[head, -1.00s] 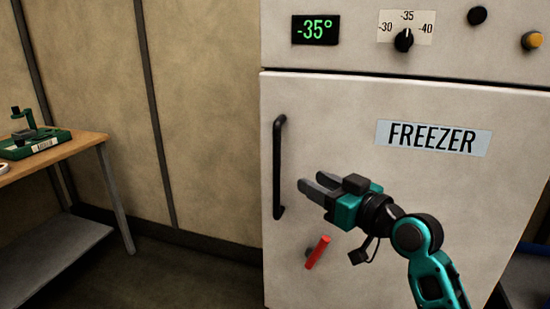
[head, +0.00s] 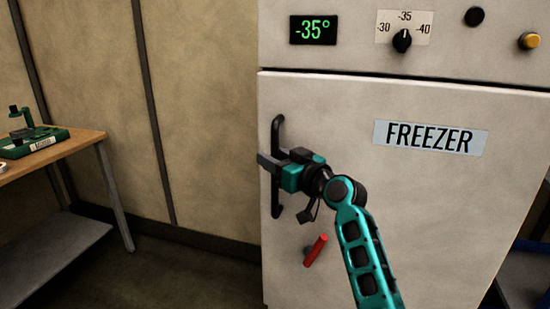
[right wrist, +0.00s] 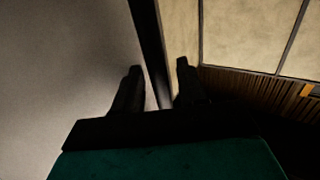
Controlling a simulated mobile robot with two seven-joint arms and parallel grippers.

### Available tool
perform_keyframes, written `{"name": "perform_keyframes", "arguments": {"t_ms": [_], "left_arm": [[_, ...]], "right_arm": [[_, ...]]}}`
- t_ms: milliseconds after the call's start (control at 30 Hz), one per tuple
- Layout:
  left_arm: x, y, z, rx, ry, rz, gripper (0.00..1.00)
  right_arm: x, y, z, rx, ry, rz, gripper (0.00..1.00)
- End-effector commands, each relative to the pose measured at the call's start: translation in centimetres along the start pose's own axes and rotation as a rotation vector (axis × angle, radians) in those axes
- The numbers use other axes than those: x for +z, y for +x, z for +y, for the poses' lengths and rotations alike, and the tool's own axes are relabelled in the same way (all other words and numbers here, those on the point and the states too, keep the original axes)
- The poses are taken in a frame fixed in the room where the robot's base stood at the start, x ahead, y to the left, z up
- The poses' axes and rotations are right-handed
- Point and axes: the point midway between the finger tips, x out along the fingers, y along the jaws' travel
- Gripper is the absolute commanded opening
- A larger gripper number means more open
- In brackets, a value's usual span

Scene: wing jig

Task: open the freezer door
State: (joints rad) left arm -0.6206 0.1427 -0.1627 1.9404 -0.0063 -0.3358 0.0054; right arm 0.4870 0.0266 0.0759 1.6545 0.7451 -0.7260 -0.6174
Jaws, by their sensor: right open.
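The freezer door (head: 400,210) is white, marked FREEZER, and looks shut in the head view. Its black vertical bar handle (head: 278,205) is near the left edge. A red lever (head: 316,251) sits on the door below the handle. My right gripper (head: 266,164) is at the handle's middle and hides part of it. In the right wrist view my right gripper's two fingers (right wrist: 158,88) are apart, and the dark handle bar (right wrist: 148,45) runs between them. I cannot tell whether they touch it. My left gripper is not in view.
Above the door are a -35° display (head: 313,30), a dial (head: 402,40), a black knob (head: 474,16) and a yellow button (head: 529,41). A wooden table (head: 85,146) with a green device (head: 35,140) stands at left. The floor left of the freezer looks clear.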

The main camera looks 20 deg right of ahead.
Motion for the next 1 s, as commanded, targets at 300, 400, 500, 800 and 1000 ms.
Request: {"name": "perform_keyframes", "arguments": {"t_ms": [300, 400, 500, 800, 1000], "left_arm": [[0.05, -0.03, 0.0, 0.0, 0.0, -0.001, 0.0], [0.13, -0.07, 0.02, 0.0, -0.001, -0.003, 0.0], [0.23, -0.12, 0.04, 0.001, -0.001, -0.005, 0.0], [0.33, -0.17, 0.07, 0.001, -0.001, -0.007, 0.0], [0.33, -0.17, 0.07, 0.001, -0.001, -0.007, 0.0]], "right_arm": [[0.0, 0.11, -0.01, 0.0, 0.0, 0.0, 0.37], [0.01, 0.1, 0.0, 0.0, 0.0, 0.0, 0.28], [0.01, 0.09, 0.0, 0.0, 0.0, 0.0, 0.18], [0.02, 0.08, 0.02, 0.001, 0.0, 0.0, 0.0], [0.02, 0.08, 0.03, 0.001, 0.0, 0.0, 0.0]]}}
